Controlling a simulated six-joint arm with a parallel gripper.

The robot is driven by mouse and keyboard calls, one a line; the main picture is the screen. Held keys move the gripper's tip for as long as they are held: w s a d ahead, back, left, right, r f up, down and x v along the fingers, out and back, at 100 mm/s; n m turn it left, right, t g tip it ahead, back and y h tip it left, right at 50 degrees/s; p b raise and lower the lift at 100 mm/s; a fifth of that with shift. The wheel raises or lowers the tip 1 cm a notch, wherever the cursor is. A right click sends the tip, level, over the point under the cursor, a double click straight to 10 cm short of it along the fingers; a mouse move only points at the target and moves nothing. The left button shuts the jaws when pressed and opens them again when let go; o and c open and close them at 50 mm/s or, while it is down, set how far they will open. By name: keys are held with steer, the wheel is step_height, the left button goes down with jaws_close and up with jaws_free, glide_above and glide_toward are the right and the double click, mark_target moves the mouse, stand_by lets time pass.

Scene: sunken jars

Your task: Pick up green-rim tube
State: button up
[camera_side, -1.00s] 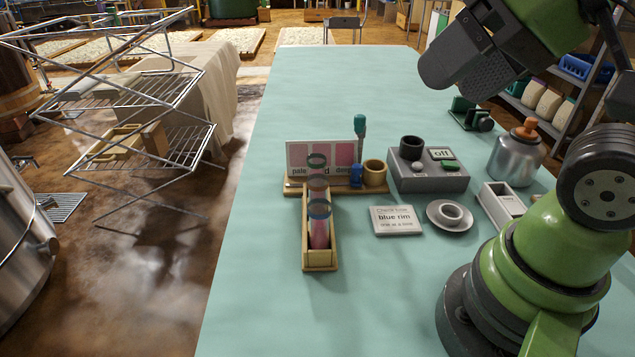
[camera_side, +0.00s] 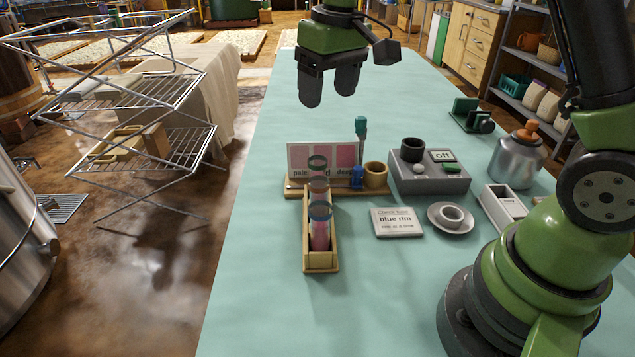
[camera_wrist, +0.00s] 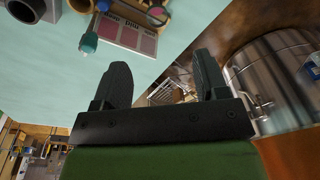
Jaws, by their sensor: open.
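The green-rim tube (camera_side: 317,163) stands at the far end of a narrow wooden rack (camera_side: 321,262) in the side view. My gripper (camera_side: 329,92) is open and empty, high above the table and beyond the rack. In the wrist view my gripper (camera_wrist: 162,62) shows two spread fingers with nothing between them. Tube tops show small at that view's top edge, and I cannot tell which is which.
A swatch card (camera_side: 345,155) on a wooden stand, a teal-capped dropper (camera_side: 360,128) and a wooden cup (camera_side: 375,173) are close to the rack. A grey device (camera_side: 430,180), a "blue rim" card (camera_side: 397,222) and a saucer (camera_side: 451,216) stand right. Table left of the rack is clear.

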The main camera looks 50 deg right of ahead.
steer(key=g, duration=0.1)
glide_above(318, 160)
steer(key=shift+n, duration=0.3)
steer(key=f, duration=0.5)
steer(key=shift+w+d+f, duration=0.1)
steer(key=shift+w+d, duration=0.05)
steer(key=shift+d, duration=0.2)
step_height(318, 160, down, 4)
steer(key=shift+f, duration=0.2)
steer(key=f, duration=0.5)
steer(key=shift+a+f, duration=0.4)
steer(key=c, duration=1)
